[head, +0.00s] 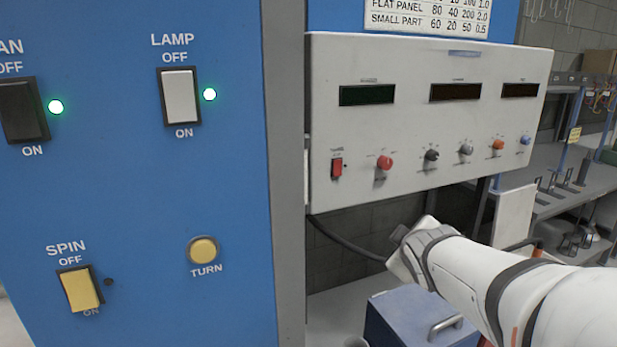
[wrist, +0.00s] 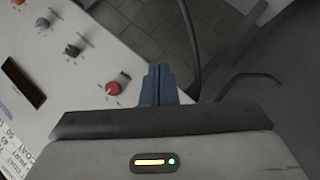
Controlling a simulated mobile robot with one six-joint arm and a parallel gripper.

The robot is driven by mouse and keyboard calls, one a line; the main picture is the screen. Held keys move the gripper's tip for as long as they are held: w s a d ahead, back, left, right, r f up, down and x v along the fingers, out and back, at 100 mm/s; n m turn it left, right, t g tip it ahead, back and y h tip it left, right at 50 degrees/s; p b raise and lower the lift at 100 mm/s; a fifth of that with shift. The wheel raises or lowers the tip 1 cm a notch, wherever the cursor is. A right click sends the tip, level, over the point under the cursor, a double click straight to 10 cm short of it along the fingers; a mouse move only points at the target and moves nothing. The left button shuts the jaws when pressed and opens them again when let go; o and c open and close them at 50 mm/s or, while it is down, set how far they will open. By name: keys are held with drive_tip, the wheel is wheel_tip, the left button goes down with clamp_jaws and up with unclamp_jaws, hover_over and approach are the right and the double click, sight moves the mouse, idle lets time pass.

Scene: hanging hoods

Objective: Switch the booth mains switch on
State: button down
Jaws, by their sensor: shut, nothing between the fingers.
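A small red rocker switch (head: 337,169) sits at the lower left of the white control panel (head: 430,110) in the head view. Its label is too small to read, and a small dark dot beside it shows no light. No readable label says mains. My gripper (wrist: 159,84) is shut and empty in the wrist view, its blue-grey fingertips together close to the panel's edge. The red switch does not show in the wrist view. In the head view my arm reaches in from the right, below the panel, with the fingertips hard to make out.
The panel has a red knob (head: 385,162), also in the wrist view (wrist: 113,88), several other knobs and dark displays. A blue board holds the fan (head: 22,110), lamp (head: 180,97) and spin (head: 80,290) switches and a turn button (head: 203,250). A cable (head: 345,240) hangs below the panel.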

sight(338, 174)
drive_tip(key=w+a+r+n+t+y, duration=0.4)
drive_tip(key=w+r+n+y, duration=0.2)
drive_tip(key=n, duration=0.7)
drive_tip(key=shift+w+a+r+n+y, duration=0.2)
drive_tip(key=shift+w+r+n+y, duration=0.1)
drive_tip(key=shift+r+y, duration=0.8)
drive_tip(key=p+x, duration=0.1)
drive_tip(key=x, duration=1.2)
drive_tip(key=shift+w+p, duration=0.35)
drive_tip(key=shift+w, duration=0.15)
